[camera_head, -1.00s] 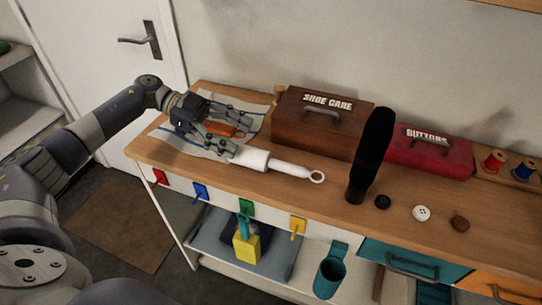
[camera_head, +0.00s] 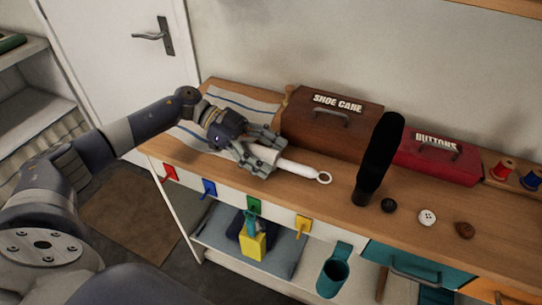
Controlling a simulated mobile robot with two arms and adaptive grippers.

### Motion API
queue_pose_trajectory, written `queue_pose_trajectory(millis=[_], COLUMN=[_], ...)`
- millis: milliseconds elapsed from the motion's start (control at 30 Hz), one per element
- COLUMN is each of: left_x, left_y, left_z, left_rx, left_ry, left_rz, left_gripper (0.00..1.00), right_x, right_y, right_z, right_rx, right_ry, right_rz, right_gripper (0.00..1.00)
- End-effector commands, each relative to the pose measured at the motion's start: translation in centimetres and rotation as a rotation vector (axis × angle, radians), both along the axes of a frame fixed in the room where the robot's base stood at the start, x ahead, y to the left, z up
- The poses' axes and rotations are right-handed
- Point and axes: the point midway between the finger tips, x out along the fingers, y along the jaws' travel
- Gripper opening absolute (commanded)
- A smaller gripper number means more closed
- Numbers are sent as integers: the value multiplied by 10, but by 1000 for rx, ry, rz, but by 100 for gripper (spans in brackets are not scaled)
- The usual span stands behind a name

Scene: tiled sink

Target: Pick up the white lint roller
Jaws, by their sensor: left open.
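The white lint roller (camera_head: 298,168) lies on the wooden bench top (camera_head: 290,193), its handle ending in a ring at the right. My left gripper (camera_head: 263,157) is over its left end, fingers pointing along the roller towards the right. The gripper is open, and its fingers hide most of the roller head. I cannot tell whether the fingers touch it. My right gripper is not in view.
A brown SHOE CARE box (camera_head: 330,125) and a red BUTTONS box (camera_head: 438,158) stand behind. A black upright brush-like object (camera_head: 381,160) is to the right, near several buttons (camera_head: 428,217). A striped cloth (camera_head: 243,106) lies at the back left.

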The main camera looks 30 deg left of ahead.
Motion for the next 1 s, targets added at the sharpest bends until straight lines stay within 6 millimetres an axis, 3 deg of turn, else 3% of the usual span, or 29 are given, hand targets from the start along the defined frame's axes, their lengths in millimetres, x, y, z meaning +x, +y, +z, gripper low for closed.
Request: queue_pose_trajectory(millis=[300, 533, 833, 1000], left_x=[0, 0, 1, 1], left_y=[-7, -7, -7, -6], left_z=[-3, -3, -1, 19], left_rx=[0, 0, -1, 0], left_ry=[0, 0, -1, -7], left_rz=[1, 1, 1, 0], left_gripper=[66, 16, 16, 16], right_x=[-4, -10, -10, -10], right_y=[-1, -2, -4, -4], right_z=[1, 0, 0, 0], right_rx=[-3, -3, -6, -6], right_ry=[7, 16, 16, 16], right_rz=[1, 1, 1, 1], right_gripper=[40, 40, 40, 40])
